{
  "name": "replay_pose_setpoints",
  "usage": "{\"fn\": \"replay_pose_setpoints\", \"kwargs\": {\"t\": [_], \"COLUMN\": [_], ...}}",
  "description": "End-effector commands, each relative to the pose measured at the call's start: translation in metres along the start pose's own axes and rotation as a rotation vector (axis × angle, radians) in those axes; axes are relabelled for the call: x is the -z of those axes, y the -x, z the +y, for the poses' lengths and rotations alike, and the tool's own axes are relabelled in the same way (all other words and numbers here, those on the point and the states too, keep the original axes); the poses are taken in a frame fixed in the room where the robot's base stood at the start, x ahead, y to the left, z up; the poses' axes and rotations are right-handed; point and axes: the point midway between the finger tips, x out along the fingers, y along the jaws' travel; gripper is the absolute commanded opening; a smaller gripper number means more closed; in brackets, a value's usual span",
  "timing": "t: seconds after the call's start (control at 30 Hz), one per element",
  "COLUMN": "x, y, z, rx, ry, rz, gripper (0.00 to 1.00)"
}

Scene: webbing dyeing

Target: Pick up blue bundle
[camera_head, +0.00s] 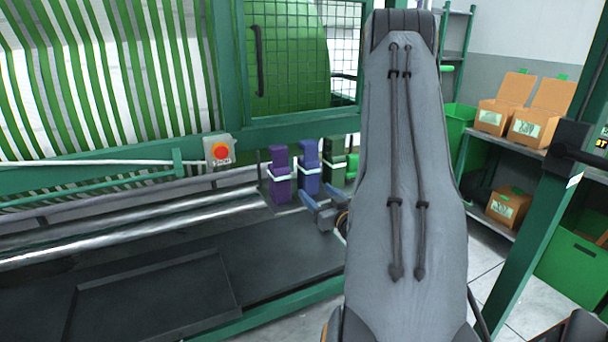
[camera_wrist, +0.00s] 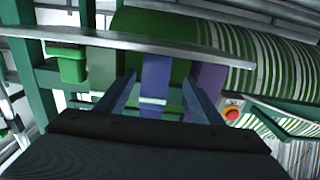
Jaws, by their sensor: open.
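The blue bundle (camera_head: 308,168) stands upright with a pale band around it, between a purple bundle (camera_head: 279,174) and a dark green bundle (camera_head: 334,158). In the wrist view the blue bundle (camera_wrist: 155,82) shows between the two fingers of my gripper (camera_wrist: 160,84), with its pale band visible. My gripper is open and holds nothing. In the head view my gripper (camera_head: 320,212) is just in front of and below the blue bundle, partly hidden by my arm. I cannot tell whether the fingers touch the bundle.
A red stop button (camera_head: 221,152) is on the green frame left of the bundles. Metal rollers (camera_head: 140,222) and a dark tray (camera_head: 155,295) lie to the left. A mesh guard (camera_head: 340,40) stands behind. Shelves with cardboard boxes (camera_head: 540,112) are at the right.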

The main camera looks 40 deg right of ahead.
Motion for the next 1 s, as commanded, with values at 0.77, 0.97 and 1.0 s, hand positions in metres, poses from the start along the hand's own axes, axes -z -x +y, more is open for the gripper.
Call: {"fn": "replay_pose_setpoints", "kwargs": {"t": [0.77,0.97,1.0], "x": [0.005,0.004,0.004], "y": [-0.076,-0.076,-0.076], "z": [0.007,0.007,0.007], "rx": [-0.001,-0.002,-0.002], "ry": [-0.002,-0.002,-0.002], "rz": [0.014,0.013,0.013], "gripper": [0.61,0.61,0.56]}}
